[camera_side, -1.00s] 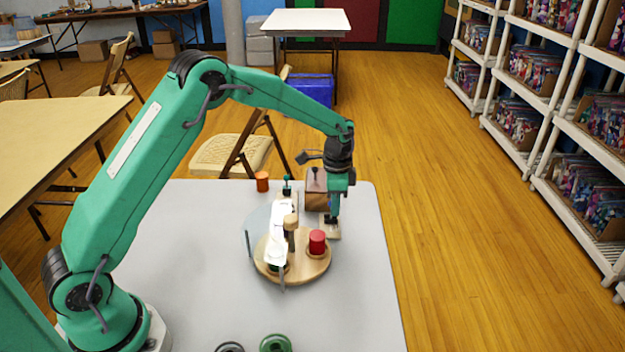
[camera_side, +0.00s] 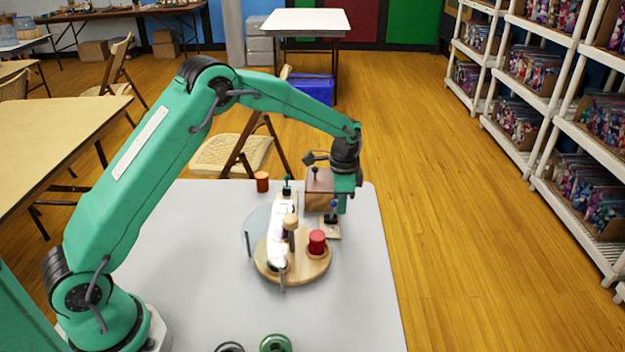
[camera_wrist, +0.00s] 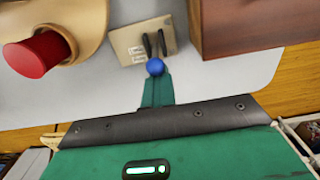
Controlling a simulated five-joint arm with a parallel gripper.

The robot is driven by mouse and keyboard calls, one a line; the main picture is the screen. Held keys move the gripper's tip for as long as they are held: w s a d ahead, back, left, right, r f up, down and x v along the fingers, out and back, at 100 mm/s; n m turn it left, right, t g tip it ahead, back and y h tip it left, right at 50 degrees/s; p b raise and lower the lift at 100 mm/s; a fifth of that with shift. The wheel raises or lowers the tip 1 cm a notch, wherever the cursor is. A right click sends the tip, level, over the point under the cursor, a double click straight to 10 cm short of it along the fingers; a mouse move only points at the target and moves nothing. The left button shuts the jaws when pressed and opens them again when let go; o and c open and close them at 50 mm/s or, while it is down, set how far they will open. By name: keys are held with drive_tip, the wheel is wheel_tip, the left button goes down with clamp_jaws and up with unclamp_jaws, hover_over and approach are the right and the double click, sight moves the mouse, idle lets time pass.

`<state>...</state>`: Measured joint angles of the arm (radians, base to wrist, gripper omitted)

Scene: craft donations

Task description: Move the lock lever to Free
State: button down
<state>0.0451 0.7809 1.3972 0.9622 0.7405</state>
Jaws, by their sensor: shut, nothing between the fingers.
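The lock lever has a blue ball knob (camera_side: 333,204), and stands close to upright on a dark mount on a small wooden plate (camera_side: 331,234). The wrist view shows the knob (camera_wrist: 155,67) in front of two dark upright pieces on the plate (camera_wrist: 128,42). The plate has small labels, too small to read. My gripper (camera_side: 342,210) is shut and empty, just right of the knob in the side view. In the wrist view its green fingers (camera_wrist: 156,86) end right beside the knob. I cannot tell whether they touch it.
A wooden block (camera_side: 317,200) stands behind the plate. A round wooden base (camera_side: 310,268) with a red cylinder (camera_side: 317,241) and a clear disc stands to the left. The grey table's (camera_side: 200,265) left side is mostly clear.

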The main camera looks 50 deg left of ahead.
drive_tip(key=shift+w+d+f, duration=0.25)
drive_tip(key=shift+w+d, duration=0.25)
drive_tip(key=shift+d, duration=0.05)
idle(0.4)
drive_tip(key=c, duration=2.1)
unclamp_jaws()
drive_tip(key=shift+o, duration=1.3)
wheel_tip(320, 180, up, 8)
drive_tip(key=shift+f, duration=0.25)
